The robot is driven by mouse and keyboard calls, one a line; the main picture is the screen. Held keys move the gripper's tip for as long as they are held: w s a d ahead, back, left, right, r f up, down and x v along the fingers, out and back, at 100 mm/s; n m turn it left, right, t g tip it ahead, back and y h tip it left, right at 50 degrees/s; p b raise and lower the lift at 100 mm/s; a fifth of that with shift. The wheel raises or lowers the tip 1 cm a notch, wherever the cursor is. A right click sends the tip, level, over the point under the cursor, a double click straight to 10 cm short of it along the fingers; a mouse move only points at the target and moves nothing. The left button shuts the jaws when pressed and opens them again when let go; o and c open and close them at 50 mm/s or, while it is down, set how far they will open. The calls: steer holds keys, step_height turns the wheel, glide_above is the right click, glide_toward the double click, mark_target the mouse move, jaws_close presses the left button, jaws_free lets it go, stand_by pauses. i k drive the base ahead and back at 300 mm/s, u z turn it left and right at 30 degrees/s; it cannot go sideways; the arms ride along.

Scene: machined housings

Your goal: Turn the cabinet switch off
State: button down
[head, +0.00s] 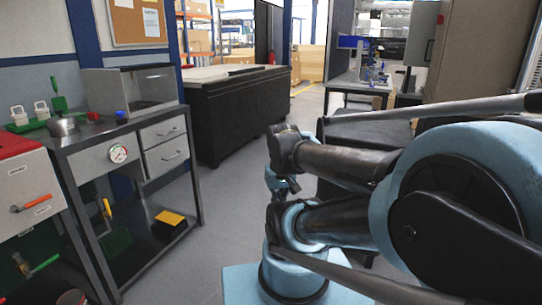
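At the left edge, a grey box with a red top (20,143) carries an orange-red lever handle (32,206) on its front. The lever lies close to level, with small labels near it. I cannot tell for sure which is the cabinet switch. My arm is folded across the right half, with its elbow close to the camera. The end of my arm, where my gripper (283,185) seems to hang, is small and dark near the picture's middle, well right of the levers. Its fingers are not clear.
Grey floor (215,225) is open between bench and arm. A black counter (235,110) stands behind.

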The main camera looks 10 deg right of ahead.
mark_target(440, 19)
steer(key=z, duration=0.55)
steer(key=i, duration=0.8)
steer(key=z, duration=0.9)
steer(key=i, duration=0.65)
steer(key=z, duration=3.85)
steer(key=i, duration=0.95)
